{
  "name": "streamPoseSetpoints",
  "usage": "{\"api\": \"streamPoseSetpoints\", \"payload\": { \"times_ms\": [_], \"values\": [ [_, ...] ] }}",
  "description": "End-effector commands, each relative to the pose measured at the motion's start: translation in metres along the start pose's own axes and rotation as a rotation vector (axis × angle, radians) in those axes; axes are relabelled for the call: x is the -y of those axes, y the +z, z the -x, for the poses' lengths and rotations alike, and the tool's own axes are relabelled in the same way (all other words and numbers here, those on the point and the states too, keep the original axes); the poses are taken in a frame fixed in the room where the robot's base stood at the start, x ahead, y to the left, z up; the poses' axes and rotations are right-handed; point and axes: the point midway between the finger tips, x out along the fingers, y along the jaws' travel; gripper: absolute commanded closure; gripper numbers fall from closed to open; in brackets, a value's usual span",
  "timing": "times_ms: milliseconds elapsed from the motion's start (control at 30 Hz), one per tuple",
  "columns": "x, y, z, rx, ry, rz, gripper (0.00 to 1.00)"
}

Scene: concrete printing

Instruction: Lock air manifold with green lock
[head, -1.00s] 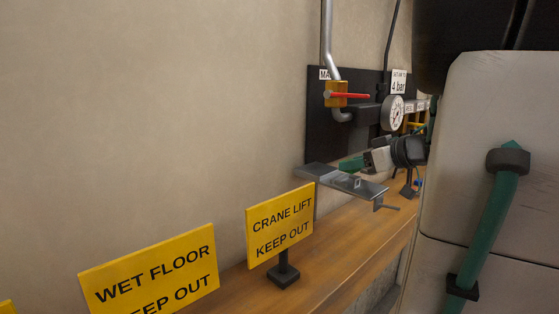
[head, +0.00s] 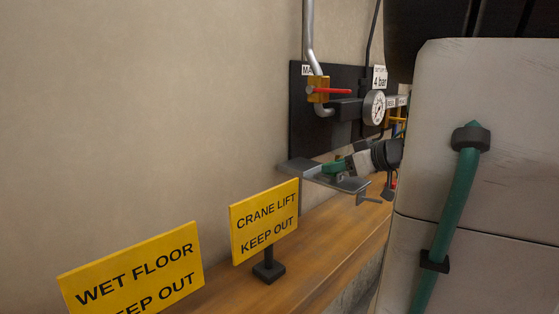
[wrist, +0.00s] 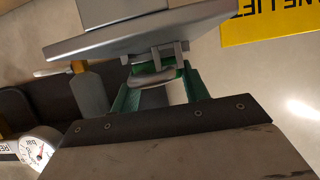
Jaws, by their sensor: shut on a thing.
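The air manifold (head: 345,110) is on a black board on the wall in the head view, with a red-handled valve (head: 322,90) and a round gauge (head: 374,107). My gripper (head: 333,168) is left of and below the gauge, at a grey metal plate (head: 307,169). In the wrist view, the green fingers of my gripper (wrist: 155,85) are closed on a small green piece with a grey loop, seemingly the green lock (wrist: 168,73). It is beside the plate (wrist: 130,35). Whether it touches the plate cannot be told, and much of it is hidden.
A yellow CRANE LIFT sign (head: 264,222) and a WET FLOOR sign (head: 133,270) stand on or near the wooden bench (head: 318,255). The right end of the manifold is hidden behind my arm. The wall at left is bare.

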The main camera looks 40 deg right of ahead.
Motion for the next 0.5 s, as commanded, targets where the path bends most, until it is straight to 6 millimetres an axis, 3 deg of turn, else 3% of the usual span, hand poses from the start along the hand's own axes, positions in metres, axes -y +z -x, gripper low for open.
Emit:
{"api": "streamPoseSetpoints", "payload": {
  "times_ms": [500],
  "values": [
    [-0.0003, 0.0049, -0.0021, 0.0, 0.001, 0.001, 0.83]
  ]
}}
